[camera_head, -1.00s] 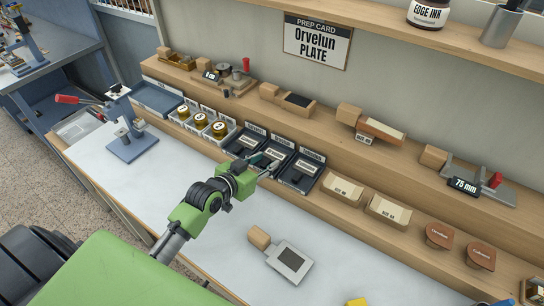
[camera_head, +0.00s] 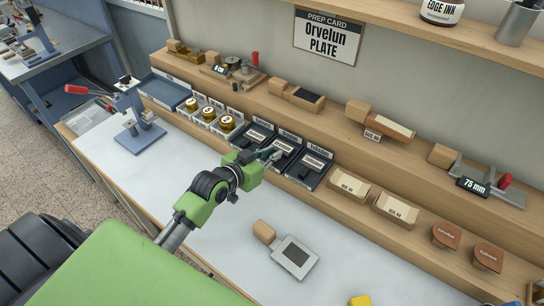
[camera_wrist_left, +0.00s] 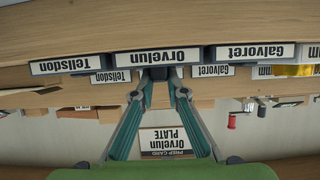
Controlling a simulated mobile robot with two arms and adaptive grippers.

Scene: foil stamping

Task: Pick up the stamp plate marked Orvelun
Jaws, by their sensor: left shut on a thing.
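Three dark trays stand side by side at the front of the shelf. The middle tray (camera_head: 289,145) has the label Orvelun (camera_wrist_left: 158,57) in the left wrist view, between Tellsdon (camera_wrist_left: 66,65) and Galvoret (camera_wrist_left: 255,52). My left gripper (camera_head: 267,155) is at the middle tray, its fingers (camera_wrist_left: 161,82) shut on the dark stamp plate (camera_wrist_left: 160,73) there. The fingers hide most of this plate and its own mark. Plates lie in the left tray (camera_head: 253,135) and right tray (camera_head: 311,168). My right gripper is out of view.
Gold foil rolls (camera_head: 208,112) stand left of the trays, cream boxes (camera_head: 349,186) to their right. A hand tool with a grey plate (camera_head: 294,257) lies on the white table. A blue press (camera_head: 140,130) stands at left. The prep card (camera_head: 328,36) reads Orvelun PLATE.

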